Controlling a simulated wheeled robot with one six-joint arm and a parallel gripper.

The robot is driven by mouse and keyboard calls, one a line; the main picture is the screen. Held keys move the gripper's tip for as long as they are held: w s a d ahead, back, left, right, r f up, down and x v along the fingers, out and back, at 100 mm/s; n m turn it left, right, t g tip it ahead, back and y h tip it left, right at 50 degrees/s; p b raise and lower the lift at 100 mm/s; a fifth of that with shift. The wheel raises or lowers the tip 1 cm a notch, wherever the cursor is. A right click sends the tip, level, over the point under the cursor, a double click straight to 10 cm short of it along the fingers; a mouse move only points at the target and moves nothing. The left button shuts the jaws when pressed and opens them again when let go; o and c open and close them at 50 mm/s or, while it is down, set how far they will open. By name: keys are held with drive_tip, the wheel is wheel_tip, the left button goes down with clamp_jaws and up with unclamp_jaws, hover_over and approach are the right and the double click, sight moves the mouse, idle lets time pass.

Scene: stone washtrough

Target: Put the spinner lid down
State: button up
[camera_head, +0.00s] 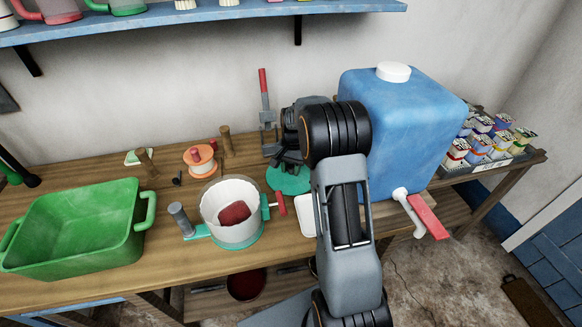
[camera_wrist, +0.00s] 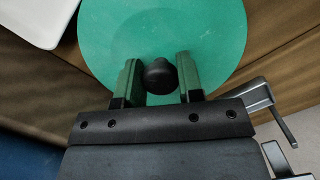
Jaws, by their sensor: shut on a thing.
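The spinner lid, a flat green disc (camera_wrist: 215,30) with a dark round knob (camera_wrist: 159,76), fills the upper middle of the wrist view. My gripper (camera_wrist: 159,68) has its two green-padded fingers on either side of the knob and is shut on it. In the head view the lid (camera_head: 288,180) shows below my gripper, partly hidden by my arm, over the bench right of the spinner. I cannot tell whether it touches the bench. The spinner (camera_head: 234,238), a pale open tub with a teal base, stands uncovered with a dark red cloth (camera_head: 234,212) inside.
A white tray (camera_wrist: 38,18) lies close to the lid. A green basin (camera_head: 75,245) stands at the left of the wooden bench. A blue water container (camera_head: 405,115) with a red-handled tap stands right of my arm. An orange spool (camera_head: 200,160) and wooden pegs stand behind the spinner.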

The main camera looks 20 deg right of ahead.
sight(289, 182)
drive_tip(key=o, duration=0.9)
drive_tip(key=shift+o, duration=0.2)
wheel_tip(289, 182, up, 16)
drive_tip(key=s+a+n+p, duration=0.1)
drive_tip(key=s+a+n, duration=0.1)
drive_tip(key=s, duration=0.1)
drive_tip(key=s+a+f+n+t, duration=0.1)
drive_tip(key=s+a+n+t, duration=0.1)
drive_tip(key=s, duration=0.7)
drive_tip(key=s+a+f+n+t, duration=0.1)
drive_tip(key=s+a+n, duration=0.4)
drive_tip(key=s, duration=0.5)
drive_tip(key=shift+a+f+t+h, duration=0.2)
drive_tip(key=shift+a+t+h, duration=0.2)
drive_tip(key=shift+a+t, duration=0.45)
